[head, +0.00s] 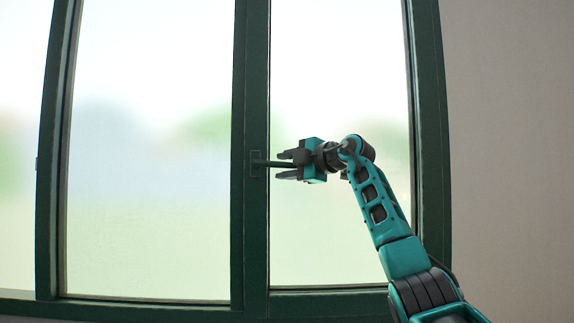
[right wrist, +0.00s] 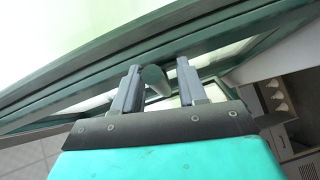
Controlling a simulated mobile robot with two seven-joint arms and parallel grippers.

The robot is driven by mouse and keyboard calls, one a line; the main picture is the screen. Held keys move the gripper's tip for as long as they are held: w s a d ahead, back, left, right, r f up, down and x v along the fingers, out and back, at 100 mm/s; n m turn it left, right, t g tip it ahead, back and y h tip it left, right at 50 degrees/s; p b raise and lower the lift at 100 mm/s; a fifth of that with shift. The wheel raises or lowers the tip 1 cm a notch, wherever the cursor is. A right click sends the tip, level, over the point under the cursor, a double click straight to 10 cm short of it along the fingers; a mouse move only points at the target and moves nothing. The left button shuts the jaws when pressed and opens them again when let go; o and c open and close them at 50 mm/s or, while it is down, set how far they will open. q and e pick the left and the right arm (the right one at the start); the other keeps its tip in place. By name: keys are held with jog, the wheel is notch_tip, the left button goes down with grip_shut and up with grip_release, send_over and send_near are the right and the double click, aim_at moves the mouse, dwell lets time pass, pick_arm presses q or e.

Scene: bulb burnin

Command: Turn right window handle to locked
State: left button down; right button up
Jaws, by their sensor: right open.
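The right window handle (head: 272,163) is dark green and sits on a small plate on the middle post of the window. Its lever points right, about level, in the head view. My right gripper (head: 288,165) is open, with its two fingers pointing left and the lever between them. In the right wrist view the handle's rounded end (right wrist: 155,78) shows between the two open fingers (right wrist: 158,88), with gaps visible at its sides. My left gripper is in neither view.
The dark green window frame (head: 428,150) holds two tall frosted panes, left (head: 150,170) and right (head: 340,80). A plain wall (head: 510,130) is to the right. In the wrist view a grey unit (right wrist: 285,125) with several pale knobs stands at the right.

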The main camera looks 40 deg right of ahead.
jog(key=shift+c, duration=0.5)
grip_shut()
jog(key=shift+f, duration=0.1)
